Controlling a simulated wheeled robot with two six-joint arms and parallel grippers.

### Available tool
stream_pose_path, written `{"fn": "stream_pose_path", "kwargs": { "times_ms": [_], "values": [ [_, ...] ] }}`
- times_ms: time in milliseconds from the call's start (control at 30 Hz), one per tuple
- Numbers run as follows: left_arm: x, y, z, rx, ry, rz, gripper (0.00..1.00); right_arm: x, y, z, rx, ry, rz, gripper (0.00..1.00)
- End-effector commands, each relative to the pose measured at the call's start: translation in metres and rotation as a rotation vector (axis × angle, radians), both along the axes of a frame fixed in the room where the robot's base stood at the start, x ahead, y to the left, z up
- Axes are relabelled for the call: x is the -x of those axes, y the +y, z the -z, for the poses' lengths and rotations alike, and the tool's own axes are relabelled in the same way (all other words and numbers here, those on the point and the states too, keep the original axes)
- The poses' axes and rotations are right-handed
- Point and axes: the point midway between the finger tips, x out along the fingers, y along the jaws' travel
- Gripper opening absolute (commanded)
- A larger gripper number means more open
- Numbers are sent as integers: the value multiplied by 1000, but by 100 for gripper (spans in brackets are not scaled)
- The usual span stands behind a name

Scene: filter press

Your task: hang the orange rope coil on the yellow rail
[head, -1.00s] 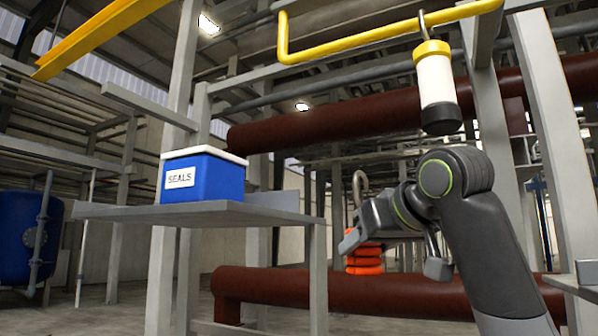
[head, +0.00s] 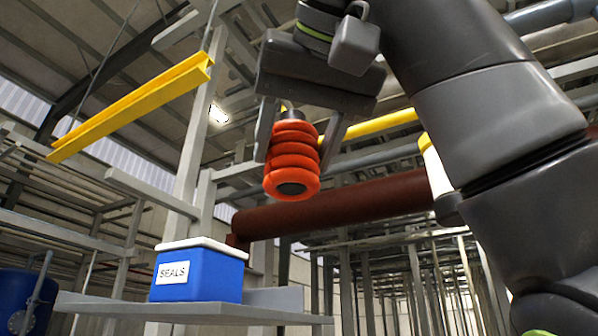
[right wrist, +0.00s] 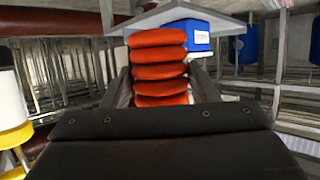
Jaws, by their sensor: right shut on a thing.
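The orange rope coil (head: 292,170) hangs under my right gripper (head: 296,152), which is shut on it, one finger on each side. In the right wrist view the coil (right wrist: 158,68) shows as a stack of orange rings between the fingers (right wrist: 158,85). The hook seen earlier above the coil is hidden behind the gripper. The yellow rail (head: 385,123) shows behind the gripper and coil, partly covered by them and my arm. I cannot tell how far apart coil and rail are. My left gripper is not in view.
A white and yellow cylinder (head: 436,172) is at the right, partly behind my arm. A blue SEALS box (head: 200,273) stands on a grey shelf (head: 235,313) at lower left. A dark red pipe (head: 335,208) runs behind. A yellow beam (head: 130,108) is at upper left.

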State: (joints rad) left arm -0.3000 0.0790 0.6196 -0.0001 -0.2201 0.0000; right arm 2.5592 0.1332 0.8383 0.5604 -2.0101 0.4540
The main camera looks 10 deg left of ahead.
Motion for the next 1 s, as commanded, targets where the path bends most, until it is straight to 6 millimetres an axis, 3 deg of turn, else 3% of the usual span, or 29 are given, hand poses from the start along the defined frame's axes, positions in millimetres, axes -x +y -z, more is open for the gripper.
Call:
{"fn": "stream_pose_path", "kwargs": {
  "times_ms": [1000],
  "values": [
    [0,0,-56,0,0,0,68,-52,-17,-28,-1,-2,0,22]
  ]
}}
